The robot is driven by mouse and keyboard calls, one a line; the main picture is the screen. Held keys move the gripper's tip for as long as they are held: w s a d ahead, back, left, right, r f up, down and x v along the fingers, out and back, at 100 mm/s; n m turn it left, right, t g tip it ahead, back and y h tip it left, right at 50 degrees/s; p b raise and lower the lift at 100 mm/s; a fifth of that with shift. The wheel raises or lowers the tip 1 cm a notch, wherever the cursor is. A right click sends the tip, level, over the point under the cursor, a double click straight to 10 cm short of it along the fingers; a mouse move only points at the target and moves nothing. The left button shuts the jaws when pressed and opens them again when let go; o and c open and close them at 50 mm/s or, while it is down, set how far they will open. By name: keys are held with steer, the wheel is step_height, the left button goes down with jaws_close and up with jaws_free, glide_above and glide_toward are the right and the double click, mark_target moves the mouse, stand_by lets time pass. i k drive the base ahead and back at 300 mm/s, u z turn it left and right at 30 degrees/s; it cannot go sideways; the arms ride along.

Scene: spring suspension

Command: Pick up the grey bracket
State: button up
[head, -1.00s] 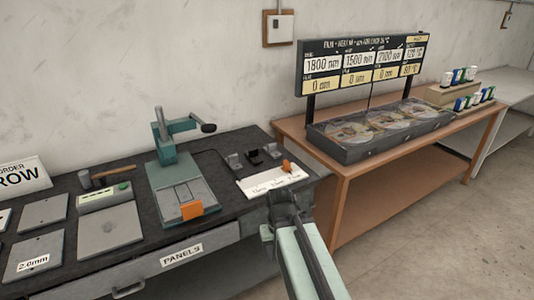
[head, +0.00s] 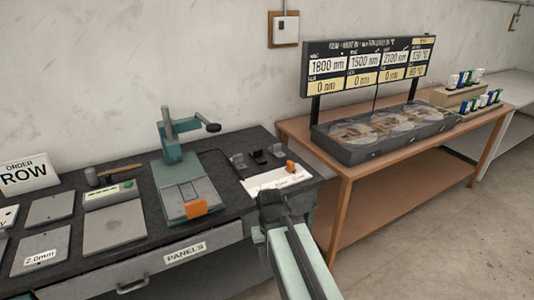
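Two small grey brackets stand at the back right of the dark bench, one on the left (head: 237,161) and one on the right (head: 276,151). A small black piece (head: 258,158) sits between them. I cannot tell which grey piece the task means. My gripper (head: 270,197) is at the bench's front right, nearer to me than the brackets and apart from them. It overlaps the lower edge of a white card in the picture. Its fingers are dark and seen from behind, so their opening is hidden.
The white card (head: 277,179) lies in front of the brackets, with an orange piece (head: 291,166) at its right. A green lever press (head: 184,185) stands to the left. Panels and a hammer (head: 112,171) lie further left. A brown table (head: 345,170) stands right.

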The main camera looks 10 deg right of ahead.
mark_target(275, 149)
steer(key=u, duration=3.5)
steer(key=k, duration=2.4)
steer(key=z, duration=1.45)
steer(key=i, duration=1.05)
steer(key=u, duration=0.1)
